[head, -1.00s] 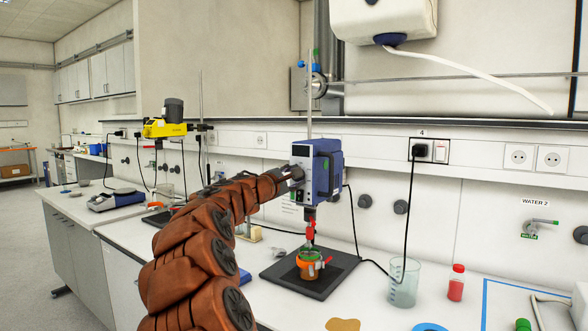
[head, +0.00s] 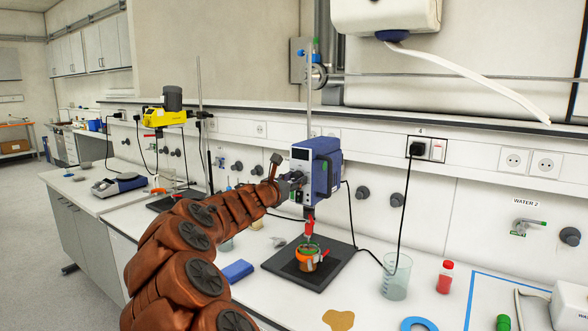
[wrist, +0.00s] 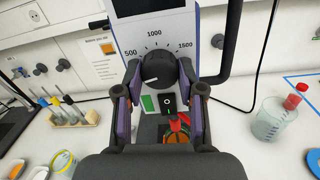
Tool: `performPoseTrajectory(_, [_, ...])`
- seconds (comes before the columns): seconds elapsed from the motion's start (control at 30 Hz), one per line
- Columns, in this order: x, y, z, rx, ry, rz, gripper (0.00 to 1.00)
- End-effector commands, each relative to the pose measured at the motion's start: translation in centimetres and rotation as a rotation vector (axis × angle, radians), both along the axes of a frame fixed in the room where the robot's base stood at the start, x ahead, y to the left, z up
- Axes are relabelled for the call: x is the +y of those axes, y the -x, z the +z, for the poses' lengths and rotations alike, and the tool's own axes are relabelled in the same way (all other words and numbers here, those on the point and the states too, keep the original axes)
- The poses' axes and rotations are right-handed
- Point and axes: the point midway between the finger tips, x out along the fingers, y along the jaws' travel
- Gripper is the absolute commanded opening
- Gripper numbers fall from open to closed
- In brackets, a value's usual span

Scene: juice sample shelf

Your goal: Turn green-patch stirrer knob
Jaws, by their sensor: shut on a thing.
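The blue stirrer (head: 318,168) hangs on an upright rod, its pale front panel facing my gripper. In the wrist view its black knob (wrist: 160,68) sits below a dial marked 500, 1000 and 1500. A pale mark shows on the knob's left part. A green patch (wrist: 147,103) is below the knob, left of a black rocker switch (wrist: 168,102). My gripper (wrist: 159,75) has one finger on each side of the knob and is shut on it. In the head view my gripper (head: 291,184) meets the stirrer's front, and the knob is hidden.
Below the stirrer, an orange-banded vessel (head: 308,258) stands on a black plate (head: 335,262). A beaker (head: 396,276) and a red-capped bottle (head: 445,278) stand to the right. A yellow stirrer (head: 166,116) is farther left. A blue box (head: 237,271) lies near my arm.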

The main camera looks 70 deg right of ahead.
Motion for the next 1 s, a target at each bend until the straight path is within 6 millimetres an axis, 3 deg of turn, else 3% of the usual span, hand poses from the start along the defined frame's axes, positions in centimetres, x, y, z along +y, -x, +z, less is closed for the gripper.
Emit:
performPoseTrajectory(0.4, [-0.03, 0.12, 0.06, 0.241, -0.054, -0.001, 0.04])
performPoseTrajectory(1.0, [-0.03, 0.17, -0.27, 0.296, -0.067, -0.001, 0.04])
